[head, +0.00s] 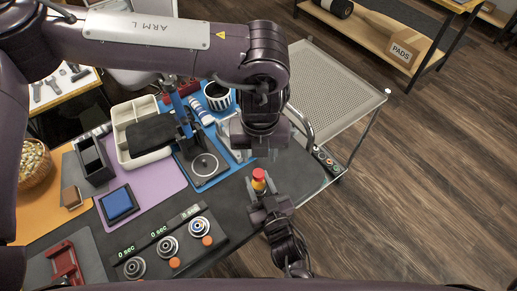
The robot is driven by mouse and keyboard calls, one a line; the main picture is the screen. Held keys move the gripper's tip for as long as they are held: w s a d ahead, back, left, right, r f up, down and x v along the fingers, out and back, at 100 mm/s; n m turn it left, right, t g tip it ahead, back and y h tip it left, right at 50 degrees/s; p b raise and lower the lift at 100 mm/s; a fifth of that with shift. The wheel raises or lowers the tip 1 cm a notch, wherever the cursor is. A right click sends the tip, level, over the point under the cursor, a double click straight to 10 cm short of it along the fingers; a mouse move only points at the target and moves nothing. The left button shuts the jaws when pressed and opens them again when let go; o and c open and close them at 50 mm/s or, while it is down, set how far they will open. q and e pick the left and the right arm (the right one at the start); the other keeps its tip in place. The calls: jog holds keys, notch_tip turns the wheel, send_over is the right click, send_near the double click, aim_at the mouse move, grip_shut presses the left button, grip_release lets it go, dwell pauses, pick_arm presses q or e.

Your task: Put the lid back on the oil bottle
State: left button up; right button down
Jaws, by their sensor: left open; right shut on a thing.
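A small bottle (259,185) with a yellow band stands over the dark table near its right end; I take it to be the oil bottle. A red top (258,173), which looks like the lid, sits on it; I cannot tell how firmly it is seated. My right gripper (264,192) comes up from below and is shut on the bottle. My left gripper (262,155) points down just beyond and above the red top, with its fingers open and apart from it. Its fingertips are small and partly hidden.
A panel with dials (169,247) lies at the front left. A black stand (203,168), a cream sorting tray (128,112) and a striped cup (217,96) stand behind. A blue square pad (119,204) is on the purple mat. A mesh-topped cart (336,82) adjoins the table's right side.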

aim_at(258, 173)
pick_arm(q)
jog(key=n, duration=0.6)
jog(key=shift+a+r+n+g, duration=0.1)
jog(key=shift+r+n+g, duration=0.2)
jog(key=shift+n, duration=0.1)
jog(key=shift+f, duration=0.15)
jog(key=shift+f, duration=3.9)
jog(key=shift+c, duration=0.4)
grip_shut()
jog(key=shift+m, duration=0.9)
jog(key=shift+o, duration=1.2)
grip_release()
